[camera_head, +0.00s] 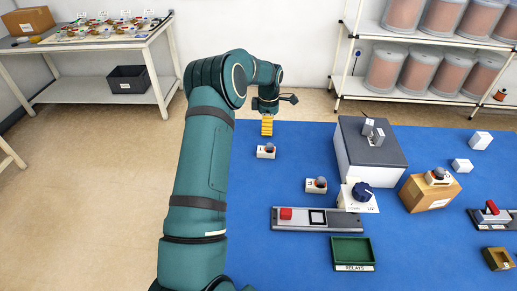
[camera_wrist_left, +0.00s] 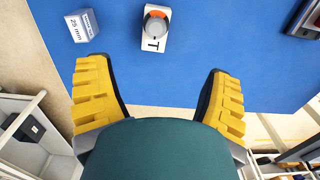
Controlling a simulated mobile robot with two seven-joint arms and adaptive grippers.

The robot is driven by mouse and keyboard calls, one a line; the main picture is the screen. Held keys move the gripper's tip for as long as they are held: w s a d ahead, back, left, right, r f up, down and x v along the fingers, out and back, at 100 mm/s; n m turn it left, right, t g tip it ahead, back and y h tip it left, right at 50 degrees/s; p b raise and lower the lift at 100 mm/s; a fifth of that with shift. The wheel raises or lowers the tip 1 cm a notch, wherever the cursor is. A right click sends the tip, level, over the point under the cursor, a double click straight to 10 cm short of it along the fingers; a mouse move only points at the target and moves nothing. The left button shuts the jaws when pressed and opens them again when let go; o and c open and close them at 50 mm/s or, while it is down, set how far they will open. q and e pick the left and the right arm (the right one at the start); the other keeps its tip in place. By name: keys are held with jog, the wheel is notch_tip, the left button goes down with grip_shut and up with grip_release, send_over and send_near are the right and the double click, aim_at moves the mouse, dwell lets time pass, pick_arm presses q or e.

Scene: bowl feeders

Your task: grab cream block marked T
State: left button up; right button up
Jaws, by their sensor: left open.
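The cream block marked T (camera_wrist_left: 150,43) shows in the left wrist view at top centre, with a round grey and orange knob on its top. My left gripper (camera_wrist_left: 160,98) is open and empty, its yellow fingers wide apart; the block lies beyond the fingertips, not between them. In the head view the left gripper (camera_head: 267,126) points down near the table's far edge. A small cream block with a knob (camera_head: 265,153) stands just nearer to me than it; its letter is too small to read. My right gripper is not in view.
Another cream block (camera_head: 315,187) stands further right. A large grey-topped box (camera_head: 369,152) and a cardboard box (camera_head: 430,195) are right of it. A slotted grey rail (camera_head: 317,220) and green tray (camera_head: 352,251) lie nearer. The wrist view shows a 25 mm block (camera_wrist_left: 83,26).

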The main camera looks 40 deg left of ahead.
pick_arm(q)
jog(key=b, duration=0.1)
send_over(266, 149)
notch_tip(266, 149, down, 8)
jog(key=shift+s+d+f, duration=0.1)
jog(key=shift+s, duration=0.05)
jog(key=shift+w+f+b, duration=0.2)
jog(key=shift+f+b, duration=0.25)
jog(key=shift+f, duration=2.4)
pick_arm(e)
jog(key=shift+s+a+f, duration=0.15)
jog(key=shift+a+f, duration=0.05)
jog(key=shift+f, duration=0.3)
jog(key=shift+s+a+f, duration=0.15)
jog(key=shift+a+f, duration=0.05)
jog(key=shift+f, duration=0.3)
pick_arm(q)
grip_shut()
